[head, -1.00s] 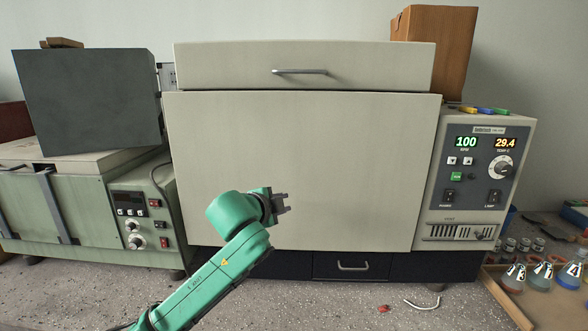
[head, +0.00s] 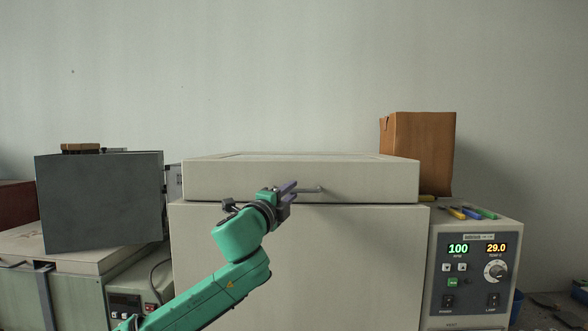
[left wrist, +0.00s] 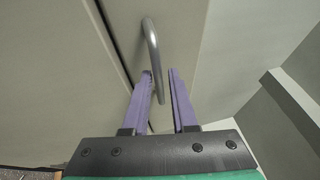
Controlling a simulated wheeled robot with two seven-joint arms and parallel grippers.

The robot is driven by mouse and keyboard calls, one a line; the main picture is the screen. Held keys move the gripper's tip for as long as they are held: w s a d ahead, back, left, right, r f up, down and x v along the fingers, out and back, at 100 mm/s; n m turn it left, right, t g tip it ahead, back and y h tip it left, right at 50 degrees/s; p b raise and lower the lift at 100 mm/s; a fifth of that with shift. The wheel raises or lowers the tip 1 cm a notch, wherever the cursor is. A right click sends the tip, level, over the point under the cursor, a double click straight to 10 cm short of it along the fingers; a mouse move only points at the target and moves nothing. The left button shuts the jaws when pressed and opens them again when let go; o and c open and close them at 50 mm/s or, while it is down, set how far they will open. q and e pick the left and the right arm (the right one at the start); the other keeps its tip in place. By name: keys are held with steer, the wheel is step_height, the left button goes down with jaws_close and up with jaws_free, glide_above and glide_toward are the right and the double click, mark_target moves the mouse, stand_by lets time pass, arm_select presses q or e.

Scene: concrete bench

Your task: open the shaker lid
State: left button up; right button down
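The shaker is a large cream box with a closed lid (head: 240,182) on top. A grey metal bar handle (head: 310,190) sits on the lid's front face; it also shows in the left wrist view (left wrist: 152,45). My left gripper (head: 291,190) is at the lid's front, near the left end of the handle. In the left wrist view its two purple fingers (left wrist: 162,72) are apart, with the handle just beyond and between their tips. Whether the fingers touch the handle I cannot tell. My right gripper is not in view.
A control panel (head: 473,275) with lit displays stands right of the shaker, with coloured pens (head: 470,213) on top. A brown box (head: 420,155) stands behind at the right. A dark grey box (head: 100,200) on another machine stands left.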

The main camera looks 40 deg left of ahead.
arm_select(q)
steer(key=shift+p+x, duration=0.4)
steer(key=shift+x, duration=0.6)
steer(key=shift+w+d+f, duration=0.2)
steer(key=shift+d, duration=0.05)
steer(key=shift+s, duration=0.15)
jaws_close()
